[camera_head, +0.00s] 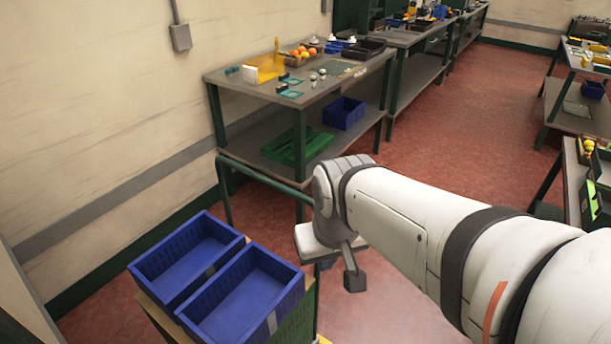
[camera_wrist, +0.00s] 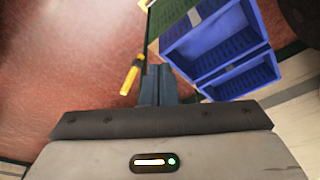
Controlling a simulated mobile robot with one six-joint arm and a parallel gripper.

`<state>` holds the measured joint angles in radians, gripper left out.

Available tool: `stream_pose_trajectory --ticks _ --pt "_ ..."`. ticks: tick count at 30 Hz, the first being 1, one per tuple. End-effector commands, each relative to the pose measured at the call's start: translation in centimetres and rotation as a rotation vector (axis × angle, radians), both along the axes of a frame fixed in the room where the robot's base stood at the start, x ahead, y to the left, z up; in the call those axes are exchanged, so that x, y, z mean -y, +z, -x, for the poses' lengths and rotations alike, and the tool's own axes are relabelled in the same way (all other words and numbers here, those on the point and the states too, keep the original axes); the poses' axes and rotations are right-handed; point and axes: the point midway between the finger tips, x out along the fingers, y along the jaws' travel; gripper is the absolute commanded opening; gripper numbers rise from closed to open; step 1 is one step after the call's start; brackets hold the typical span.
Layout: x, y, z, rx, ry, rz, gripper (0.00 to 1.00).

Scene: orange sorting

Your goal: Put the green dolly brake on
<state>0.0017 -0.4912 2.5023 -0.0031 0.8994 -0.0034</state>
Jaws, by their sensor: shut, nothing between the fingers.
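The green dolly (camera_head: 296,326) stands at the lower left in the head view, carrying two blue crates. Its tall green handle frame (camera_head: 262,176) rises behind them. In the wrist view a yellow lever (camera_wrist: 132,77) on a dark rod shows just left of my fingertips; it looks like the brake lever, but I cannot tell its position. A green part (camera_wrist: 176,14) of the dolly shows at the top. My gripper (camera_wrist: 158,70) is shut and empty, pointing down beside the lever. I cannot tell whether it touches it. In the head view my wrist hides most of this area.
The two empty blue crates (camera_head: 186,259) sit left of my gripper and also show in the wrist view (camera_wrist: 213,38). A grey workbench (camera_head: 232,77) with oranges and trays stands behind. A wall runs along the left. Red floor (camera_head: 470,110) is open behind my arm.

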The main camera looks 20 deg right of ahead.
Motion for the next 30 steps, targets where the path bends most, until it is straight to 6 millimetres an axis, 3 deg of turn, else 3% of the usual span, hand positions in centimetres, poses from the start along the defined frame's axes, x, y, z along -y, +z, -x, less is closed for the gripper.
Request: stream_pose_trajectory --ticks 5,11,17,20,23,27,30 --pt "-0.1 -1.6 -0.1 -0.033 -0.035 -0.041 0.00" --pt "-1.4 -7.8 -1.2 -0.173 -0.225 -0.298 0.00" --pt "-0.8 -13.7 -5.3 -0.234 -0.500 -0.710 0.00" --pt "1.1 -16.0 -8.3 -0.198 -0.641 -0.924 0.00" --pt "4.4 -18.3 -11.4 -0.116 -0.783 -1.129 0.00" --pt "10.8 -21.1 -14.6 0.059 -0.965 -1.368 0.00" --pt "15.5 -22.6 -15.7 0.193 -1.068 -1.483 0.00"
